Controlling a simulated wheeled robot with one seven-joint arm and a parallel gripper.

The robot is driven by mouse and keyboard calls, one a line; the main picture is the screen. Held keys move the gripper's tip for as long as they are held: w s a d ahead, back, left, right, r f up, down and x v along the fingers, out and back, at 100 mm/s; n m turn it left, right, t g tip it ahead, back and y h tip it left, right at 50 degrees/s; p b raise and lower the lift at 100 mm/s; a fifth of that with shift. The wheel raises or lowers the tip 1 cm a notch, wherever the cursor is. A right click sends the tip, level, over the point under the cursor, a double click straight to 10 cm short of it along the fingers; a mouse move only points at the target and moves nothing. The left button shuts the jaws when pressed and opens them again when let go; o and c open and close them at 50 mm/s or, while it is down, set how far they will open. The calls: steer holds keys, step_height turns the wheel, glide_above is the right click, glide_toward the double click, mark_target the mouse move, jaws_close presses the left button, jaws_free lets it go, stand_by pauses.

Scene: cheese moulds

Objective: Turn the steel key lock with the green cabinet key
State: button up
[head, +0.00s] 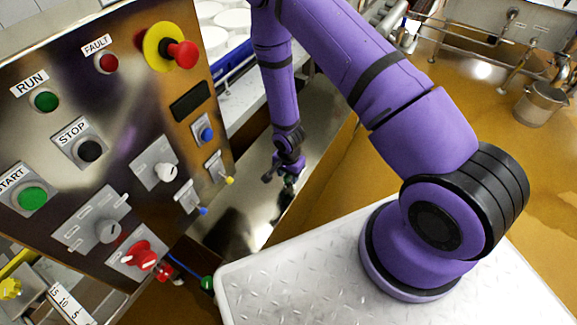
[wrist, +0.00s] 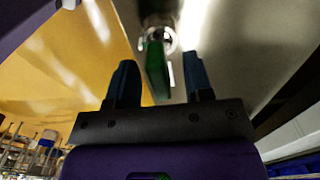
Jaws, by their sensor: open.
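My gripper (head: 286,182) is low in the middle of the head view, to the right of the control panel. In the wrist view my gripper (wrist: 160,72) is open, its two dark fingers apart. A flat green piece, seemingly the green cabinet key (wrist: 154,68), lies in line with the gap between the fingers, nearer the left one. No grip on it shows. A bright round steel part (wrist: 160,40) is at its far end; I cannot tell whether this is the steel key lock or a holder. In the head view the gripper hides most of this spot.
The steel control panel (head: 130,110) on the left carries labelled buttons, an emergency stop (head: 182,54), a red knob (head: 140,257) and small fittings with blue (head: 203,211) and yellow (head: 230,180) tips. A green round end (head: 207,282) shows below it. The orange floor is open at right.

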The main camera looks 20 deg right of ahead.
steer(key=shift+f, duration=1.05)
steer(key=shift+c, duration=0.5)
